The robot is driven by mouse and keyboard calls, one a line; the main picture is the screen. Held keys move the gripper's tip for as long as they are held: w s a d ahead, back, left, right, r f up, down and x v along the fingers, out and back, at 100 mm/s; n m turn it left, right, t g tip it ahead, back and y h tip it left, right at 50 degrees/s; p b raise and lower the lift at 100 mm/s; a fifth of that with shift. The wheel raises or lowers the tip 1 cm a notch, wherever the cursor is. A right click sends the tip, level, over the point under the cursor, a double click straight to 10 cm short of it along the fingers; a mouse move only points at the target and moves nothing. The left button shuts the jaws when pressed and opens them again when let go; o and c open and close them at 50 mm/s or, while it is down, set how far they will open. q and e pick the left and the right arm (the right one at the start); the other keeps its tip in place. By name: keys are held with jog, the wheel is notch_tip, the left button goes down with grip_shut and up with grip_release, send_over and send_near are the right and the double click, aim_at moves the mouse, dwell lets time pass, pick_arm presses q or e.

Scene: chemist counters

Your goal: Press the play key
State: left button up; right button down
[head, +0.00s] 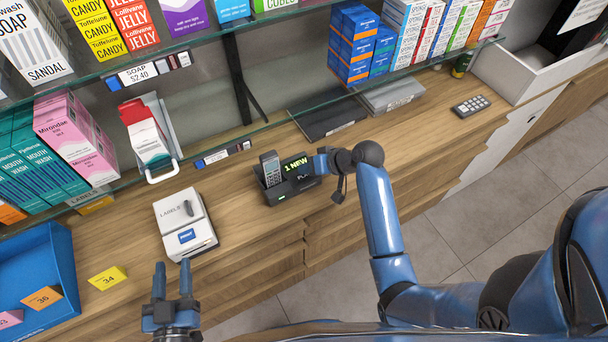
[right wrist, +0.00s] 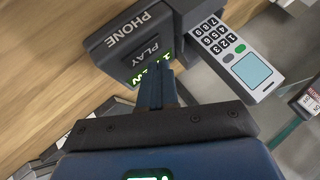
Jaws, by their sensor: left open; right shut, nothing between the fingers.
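The dark phone base (head: 287,188) stands on the wooden counter with a grey handset (head: 271,170) upright in its cradle. Its lit display (head: 296,163) reads "1 NEW", with the word PLAY below it. In the right wrist view the base (right wrist: 125,42) carries the labels PHONE and PLAY (right wrist: 146,54), and the handset (right wrist: 236,60) stands beside it. My right gripper (head: 322,162) is shut and empty at the base's right end. My left gripper (head: 173,268) is open and empty at the counter's front edge.
A white label printer (head: 186,222) stands left of the phone. A blue tray (head: 70,262) and a yellow card (head: 108,278) lie further left. A glass shelf (head: 215,152) with boxes overhangs the back. A dark remote-like keypad (head: 470,105) lies to the right on clear counter.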

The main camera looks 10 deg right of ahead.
aim_at(308, 177)
jog(key=shift+f, duration=0.65)
dwell(0.6)
jog(key=shift+r, duration=0.2)
jog(key=shift+r+p, duration=0.6)
jog(key=shift+p, duration=0.05)
jog(key=shift+r, duration=0.1)
notch_tip(308, 177, up, 5)
jog(key=p, duration=0.4)
jog(key=shift+p, duration=0.35)
jog(key=shift+f, duration=0.25)
dwell(0.6)
